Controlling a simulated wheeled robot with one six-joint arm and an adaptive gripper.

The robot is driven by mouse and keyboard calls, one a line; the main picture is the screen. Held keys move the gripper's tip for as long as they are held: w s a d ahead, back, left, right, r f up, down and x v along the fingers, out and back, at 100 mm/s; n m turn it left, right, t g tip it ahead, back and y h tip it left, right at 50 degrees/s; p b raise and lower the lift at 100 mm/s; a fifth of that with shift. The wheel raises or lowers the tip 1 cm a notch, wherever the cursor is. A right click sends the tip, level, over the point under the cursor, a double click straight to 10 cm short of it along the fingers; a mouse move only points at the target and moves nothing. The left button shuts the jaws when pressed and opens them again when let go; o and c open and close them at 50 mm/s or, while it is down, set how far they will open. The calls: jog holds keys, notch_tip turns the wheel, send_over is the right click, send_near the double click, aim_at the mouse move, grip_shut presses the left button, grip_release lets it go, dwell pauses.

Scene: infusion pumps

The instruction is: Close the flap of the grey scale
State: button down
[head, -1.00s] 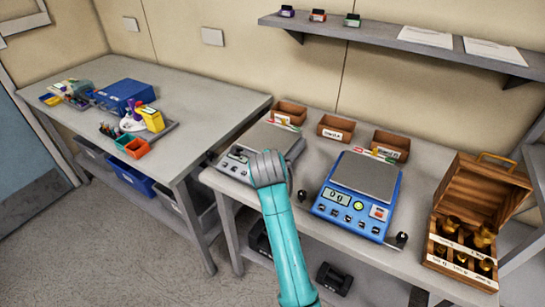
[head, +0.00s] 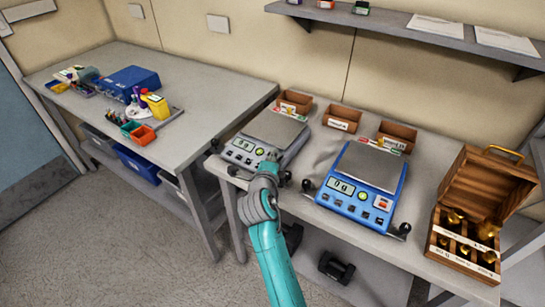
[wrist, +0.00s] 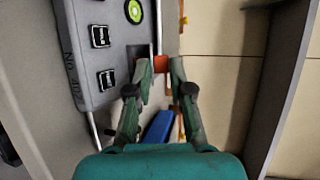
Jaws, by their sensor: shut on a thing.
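The grey scale (head: 275,130) stands on the right-hand table, its button panel facing me. My gripper (head: 273,158) is at the right end of this panel. In the wrist view, the scale's panel (wrist: 98,65) with black buttons and a green ring lies to the left. My gripper's fingertips (wrist: 161,70) are beside a dark recess at the panel's right edge. A small red-orange piece (wrist: 161,63) shows between them and looks to be the flap; the fingers are closed on it with a narrow gap. The flap's hinge and angle cannot be made out.
A blue scale (head: 368,168) stands close on the right. Wooden bins (head: 342,118) line the back, and an open wooden weight box (head: 465,225) is at far right.

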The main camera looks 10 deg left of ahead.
jog(key=c, duration=1.1)
grip_release()
jog(key=shift+f, duration=0.1)
